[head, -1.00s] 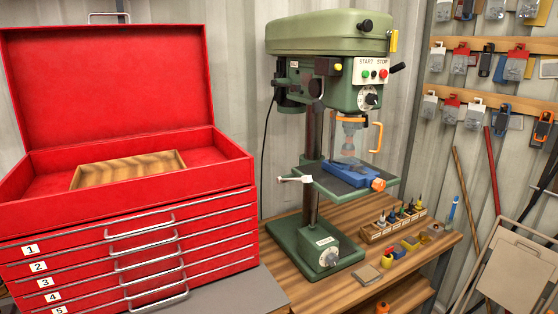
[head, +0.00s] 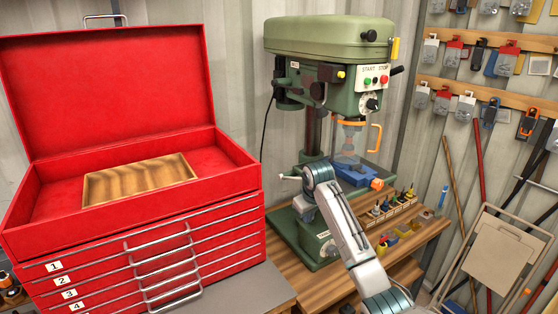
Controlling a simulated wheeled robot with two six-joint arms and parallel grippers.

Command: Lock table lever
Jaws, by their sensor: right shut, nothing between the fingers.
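The green drill press (head: 330,42) stands on the wooden bench. Its table lever (head: 290,177) is a short pale handle sticking out to the left of the press table, below the drill head. My right arm reaches up from the bottom right, in front of the column and press table. My right gripper (head: 303,208) is shut and empty, small and partly hidden by its own wrist, just below and right of the lever. I cannot tell whether it touches the lever. A blue vise (head: 350,174) sits on the press table, partly covered by my arm. My left gripper is not in view.
An open red tool chest (head: 130,222) holding a wooden tray (head: 140,180) fills the left. Bits in a wooden rack (head: 377,218) and small coloured items lie on the bench (head: 425,232) to the right. A folded chair (head: 505,255) leans at the far right.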

